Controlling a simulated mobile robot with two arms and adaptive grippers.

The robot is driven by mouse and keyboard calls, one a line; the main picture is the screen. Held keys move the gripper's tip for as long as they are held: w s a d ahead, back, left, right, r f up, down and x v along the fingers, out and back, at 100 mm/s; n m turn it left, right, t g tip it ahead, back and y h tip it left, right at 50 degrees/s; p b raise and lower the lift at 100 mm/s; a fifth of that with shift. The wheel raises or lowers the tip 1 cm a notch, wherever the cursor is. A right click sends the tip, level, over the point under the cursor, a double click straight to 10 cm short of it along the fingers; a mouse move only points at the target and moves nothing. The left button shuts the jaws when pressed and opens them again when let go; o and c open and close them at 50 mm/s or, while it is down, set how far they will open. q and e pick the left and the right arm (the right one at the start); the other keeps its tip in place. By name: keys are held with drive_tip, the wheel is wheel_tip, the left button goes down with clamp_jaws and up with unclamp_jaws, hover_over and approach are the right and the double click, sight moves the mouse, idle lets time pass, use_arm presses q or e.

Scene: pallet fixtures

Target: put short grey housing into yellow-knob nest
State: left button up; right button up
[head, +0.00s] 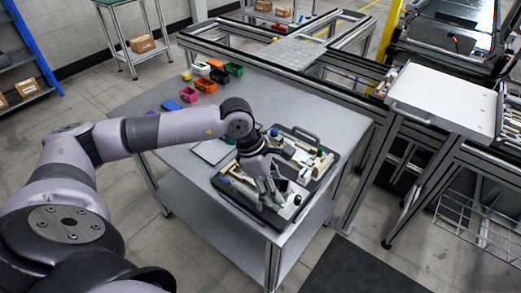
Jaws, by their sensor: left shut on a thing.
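My left gripper (270,188) is over the dark pallet tray (241,203) on the grey table, its fingers pointing down. It is shut on a small grey part, which looks like the grey housing; the fingers hide most of it. The tray holds several pale fixture blocks. A blue knob (274,131) stands at its back and a green knob (320,151) at its right side. I cannot make out a yellow knob; my arm and gripper cover part of the tray. I cannot tell whether the held part touches a nest. My right gripper is out of view.
Several small coloured bins, among them a pink one (188,95) and a green one (234,69), stand at the table's back left. A flat pale panel (209,151) lies left of the tray. A white-topped stand (440,92) is at the right. The table's left part (140,108) is mostly clear.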

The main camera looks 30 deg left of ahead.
use_arm(q)
drive_tip(key=shift+w+a+n+t, duration=0.15)
drive_tip(key=shift+a+n+t, duration=0.05)
drive_tip(key=shift+n, duration=0.35)
drive_tip(key=shift+w+a+n+t, duration=0.15)
drive_tip(key=shift+n+t, duration=0.05)
drive_tip(key=shift+n, duration=0.35)
drive_tip(key=n, duration=0.1)
drive_tip(key=w+n+t+y+p, duration=0.1)
drive_tip(key=n, duration=0.1)
drive_tip(key=shift+a+n, duration=0.3)
drive_tip(key=shift+a, duration=0.05)
drive_tip(key=w+a+n+g+y+p, duration=0.1)
drive_tip(key=a+n+y, duration=0.1)
drive_tip(key=n, duration=0.6)
drive_tip(key=w+a+f+n+g+y+p, duration=0.1)
drive_tip(key=w+a+n+y, duration=0.1)
drive_tip(key=n, duration=0.6)
drive_tip(key=w+a+f+n+g+y+p, duration=0.1)
drive_tip(key=w+a+n+y, duration=0.1)
drive_tip(key=n, duration=0.6)
drive_tip(key=shift+w+a+n+y+p, duration=0.15)
drive_tip(key=shift+a+n+y, duration=0.05)
drive_tip(key=shift+a+y, duration=0.3)
drive_tip(key=shift+w+a+n+y+p, duration=0.1)
drive_tip(key=shift+a+n+y+p, duration=0.1)
drive_tip(key=shift+a+y, duration=0.25)
wheel_tip(320, 180, down, 3)
drive_tip(key=shift+r+b, duration=0.1)
drive_tip(key=shift+b, duration=1.05)
